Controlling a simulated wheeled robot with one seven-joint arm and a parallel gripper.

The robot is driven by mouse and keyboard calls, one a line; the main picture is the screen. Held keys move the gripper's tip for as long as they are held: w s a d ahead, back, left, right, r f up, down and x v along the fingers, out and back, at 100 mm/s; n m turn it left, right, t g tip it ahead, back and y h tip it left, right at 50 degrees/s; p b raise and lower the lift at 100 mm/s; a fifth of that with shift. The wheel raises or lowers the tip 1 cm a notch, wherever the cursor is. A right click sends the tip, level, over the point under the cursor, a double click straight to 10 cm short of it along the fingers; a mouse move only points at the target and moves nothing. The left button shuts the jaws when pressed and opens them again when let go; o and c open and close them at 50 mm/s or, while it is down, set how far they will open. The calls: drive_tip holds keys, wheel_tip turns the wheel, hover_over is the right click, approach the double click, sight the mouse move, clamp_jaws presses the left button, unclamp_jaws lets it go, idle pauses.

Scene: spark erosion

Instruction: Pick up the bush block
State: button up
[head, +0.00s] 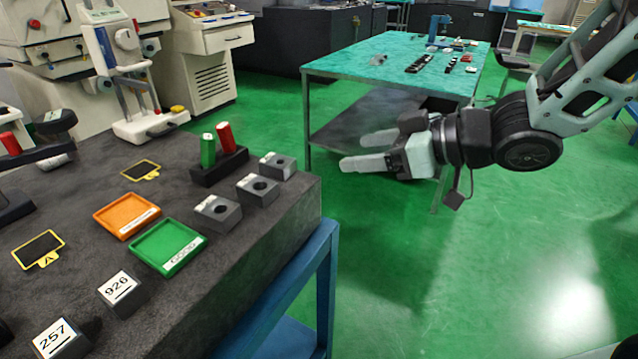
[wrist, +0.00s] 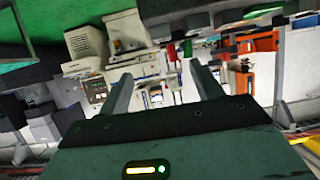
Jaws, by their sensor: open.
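Three grey blocks with round holes stand in a row along the right side of the dark table: a near one (head: 217,211), a middle one (head: 258,190) and a far one (head: 278,165). Each has a small pale label on top, too small to read, so I cannot tell which is the bush block. My gripper (head: 362,150) is open and empty, in the air beyond the table's right edge, to the right of the blocks and apart from them. In the wrist view its two fingers (wrist: 163,82) are spread with nothing between them.
A green tray (head: 168,247) and an orange tray (head: 127,215) lie left of the blocks. A holder with a green and a red cylinder (head: 219,168) stands close behind them. Blocks marked 926 (head: 122,294) and 257 (head: 62,341) are nearer. A green-topped table (head: 400,60) stands behind.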

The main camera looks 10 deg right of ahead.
drive_tip(key=p, duration=0.5)
approach(277, 163)
drive_tip(key=shift+x, duration=1.2)
drive_tip(key=shift+p+x, duration=0.5)
drive_tip(key=shift+x, duration=2.5)
drive_tip(key=shift+c, duration=0.3)
